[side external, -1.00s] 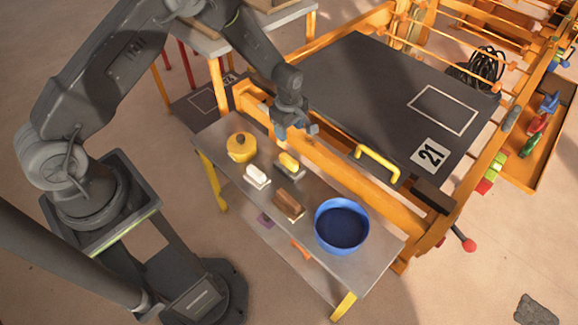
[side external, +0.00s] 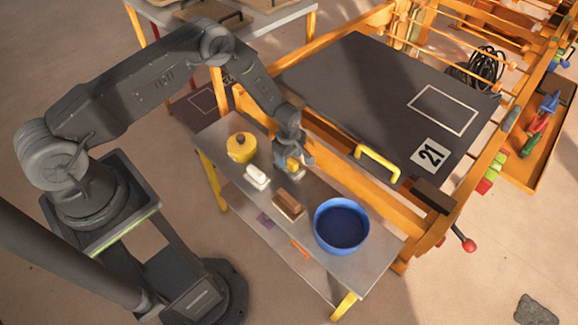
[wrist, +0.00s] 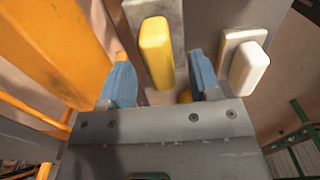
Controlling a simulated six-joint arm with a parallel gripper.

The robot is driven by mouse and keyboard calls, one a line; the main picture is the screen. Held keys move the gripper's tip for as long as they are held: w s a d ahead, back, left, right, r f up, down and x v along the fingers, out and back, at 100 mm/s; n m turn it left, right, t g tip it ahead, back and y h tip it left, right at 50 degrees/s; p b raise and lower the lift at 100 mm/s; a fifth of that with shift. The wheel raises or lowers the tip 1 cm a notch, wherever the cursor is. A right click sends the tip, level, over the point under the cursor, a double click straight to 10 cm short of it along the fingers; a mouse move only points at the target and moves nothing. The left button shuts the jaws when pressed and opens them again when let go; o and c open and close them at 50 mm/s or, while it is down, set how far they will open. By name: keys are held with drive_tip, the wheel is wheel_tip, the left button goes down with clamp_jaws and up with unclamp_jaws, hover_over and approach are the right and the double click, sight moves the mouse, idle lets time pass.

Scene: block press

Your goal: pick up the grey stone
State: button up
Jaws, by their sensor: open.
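A grey slab (wrist: 181,22) with a yellow bar-shaped grip (wrist: 155,50) on top lies on the grey side table; it is the only grey block-like piece I see there. My gripper (wrist: 160,78) is open, with its blue fingers on either side of the yellow grip in the wrist view. I cannot tell whether they touch it. In the side view my gripper (side external: 296,165) is low over the slab and hides most of it.
On the table (side external: 320,268), a white-topped block (side external: 257,176) and a brown block (side external: 288,204) sit close by. A yellow pot (side external: 241,148) and a blue bowl (side external: 341,226) stand further out. An orange beam (side external: 345,165) runs along the table's far side.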

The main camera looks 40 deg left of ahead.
drive_tip(key=shift+f, duration=0.75)
drive_tip(key=shift+c, duration=0.3)
drive_tip(key=shift+r, duration=0.1)
clamp_jaws()
